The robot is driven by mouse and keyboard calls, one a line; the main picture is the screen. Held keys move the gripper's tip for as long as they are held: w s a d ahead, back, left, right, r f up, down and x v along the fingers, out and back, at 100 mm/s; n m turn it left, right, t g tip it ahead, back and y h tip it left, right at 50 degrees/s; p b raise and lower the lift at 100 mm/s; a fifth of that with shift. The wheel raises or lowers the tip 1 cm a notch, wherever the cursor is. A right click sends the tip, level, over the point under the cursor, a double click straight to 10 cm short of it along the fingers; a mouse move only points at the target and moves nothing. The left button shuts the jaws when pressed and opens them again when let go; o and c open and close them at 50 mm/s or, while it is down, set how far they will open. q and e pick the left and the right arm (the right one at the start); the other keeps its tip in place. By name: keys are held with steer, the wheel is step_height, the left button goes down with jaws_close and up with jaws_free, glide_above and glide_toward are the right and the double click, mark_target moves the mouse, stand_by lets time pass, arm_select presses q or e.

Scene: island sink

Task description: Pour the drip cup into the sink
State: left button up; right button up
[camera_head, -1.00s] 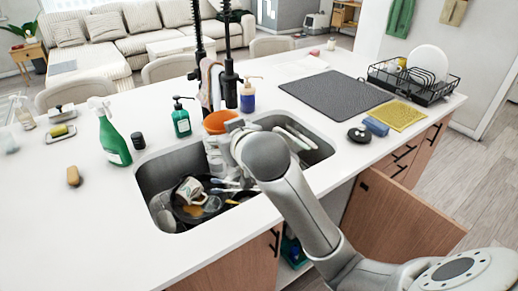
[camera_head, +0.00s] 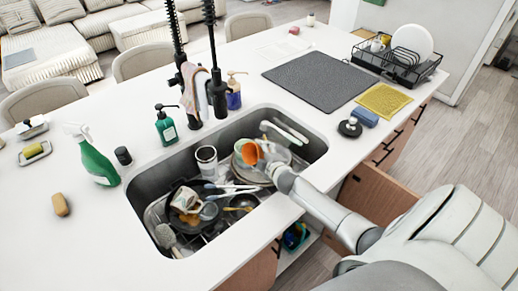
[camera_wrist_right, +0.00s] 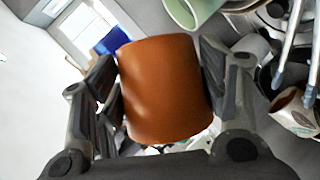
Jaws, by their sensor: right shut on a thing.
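An orange-brown cup (camera_head: 250,153), which I take to be the drip cup, is low over the dishes inside the grey sink (camera_head: 313,150). It appears tilted in the head view. My right gripper (camera_head: 265,161) is shut on it. In the right wrist view the cup (camera_wrist_right: 163,90) is clasped between the two dark fingers (camera_wrist_right: 160,85), which press on its opposite sides. Any liquid in or leaving the cup cannot be made out. My left gripper is out of view.
Plates, a dark pan (camera_head: 184,203), mugs and cutlery crowd the sink. A faucet (camera_head: 193,95) stands behind it. A green spray bottle (camera_head: 97,163) and a teal soap bottle (camera_head: 166,127) stand left.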

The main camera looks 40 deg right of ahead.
steer(key=shift+s+f+n+b, duration=0.1)
steer(key=shift+f+n+b, duration=0.15)
steer(key=shift+b, duration=0.25)
steer(key=a+r+n+t+h+b, duration=0.1)
steer(key=n+b, duration=0.1)
steer(key=b, duration=0.1)
steer(key=a+r+n+t+h+b, duration=0.1)
steer(key=n+b, duration=0.1)
steer(key=b, duration=0.1)
steer(key=a+r+n+h+b, duration=0.1)
steer(key=n+b, duration=0.1)
steer(key=b, duration=0.2)
steer(key=shift+s+r+n+t+h, duration=0.15)
steer(key=shift+n+t+h, duration=0.1)
steer(key=shift+t+h, duration=0.15)
steer(key=shift+a+r+n+t+b, duration=0.3)
steer(key=shift+r+n+t+b, duration=0.15)
steer(key=shift+n+b, duration=0.35)
steer(key=shift+r, duration=0.15)
stand_by(0.3)
